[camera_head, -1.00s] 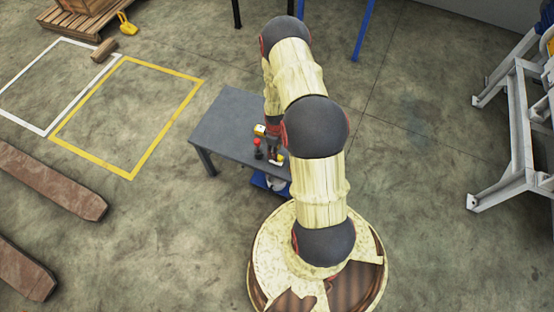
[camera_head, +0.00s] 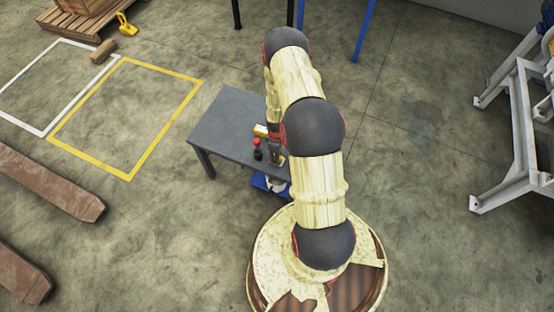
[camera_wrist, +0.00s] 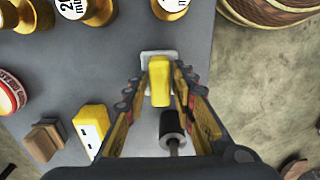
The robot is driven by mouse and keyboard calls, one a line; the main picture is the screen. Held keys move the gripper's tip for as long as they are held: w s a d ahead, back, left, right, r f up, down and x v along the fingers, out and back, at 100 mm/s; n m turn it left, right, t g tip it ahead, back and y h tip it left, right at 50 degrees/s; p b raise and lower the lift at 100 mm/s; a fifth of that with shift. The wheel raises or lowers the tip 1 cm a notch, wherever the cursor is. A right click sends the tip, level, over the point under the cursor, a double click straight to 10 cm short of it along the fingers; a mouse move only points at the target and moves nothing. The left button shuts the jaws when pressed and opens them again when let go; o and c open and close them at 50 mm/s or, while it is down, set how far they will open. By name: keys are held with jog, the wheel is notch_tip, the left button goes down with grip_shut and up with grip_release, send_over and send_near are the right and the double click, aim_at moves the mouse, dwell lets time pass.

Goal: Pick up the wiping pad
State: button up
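What looks like the wiping pad, a yellow block-shaped grip (camera_wrist: 159,82) on a flat white base (camera_wrist: 147,57), stands on the grey table. My gripper (camera_wrist: 160,88) is open above it in the wrist view, one finger to each side of the yellow grip. Gaps show between the grip and both fingers. In the head view my gripper (camera_head: 277,158) is low over the table's near right part and largely hides the pad.
The grey table (camera_head: 225,115) also bears a second yellow block with a white face (camera_wrist: 90,128), a wooden block (camera_wrist: 45,139), a dark cylinder with a rod (camera_wrist: 172,124) close below the pad, a red-and-white object (camera_wrist: 10,92) and brass weights (camera_wrist: 95,10). The table's far left is clear.

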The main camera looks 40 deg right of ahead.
grip_shut()
jog(key=shift+r, duration=0.1)
dwell(0.3)
jog(key=shift+r, duration=0.2)
jog(key=r+p, duration=0.2)
jog(key=r, duration=0.1)
jog(key=shift+s+r, duration=0.15)
jog(key=shift+s, duration=0.05)
jog(key=s+d+r+p, duration=0.1)
jog(key=s+r+p, duration=0.1)
jog(key=s+r, duration=0.2)
jog(key=s+r+p, duration=0.2)
jog(key=s+r, duration=0.3)
jog(key=s, duration=0.4)
jog(key=shift+s+d, duration=0.3)
jog(key=shift+d, duration=0.1)
